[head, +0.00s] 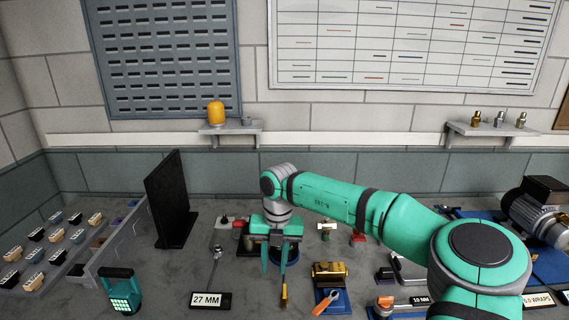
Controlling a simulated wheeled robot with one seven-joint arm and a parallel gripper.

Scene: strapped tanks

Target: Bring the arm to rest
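My arm reaches in from the right, with its green and grey links bent over the workbench (225,262). My gripper (274,268) points down over the middle of the bench. Its two green fingers are apart, and nothing shows held between them. A thin tool with a yellow end (284,293) stands or lies just below the right finger; I cannot tell whether they touch. The gripper and arm hide part of the bench behind them.
Near the gripper are a brass block (329,270) on a blue mat, an orange-handled tool (326,303) and a "27 MM" sign (206,300). A black panel (168,200) stands left. A motor (537,212) sits far right. Bare bench shows left of the gripper.

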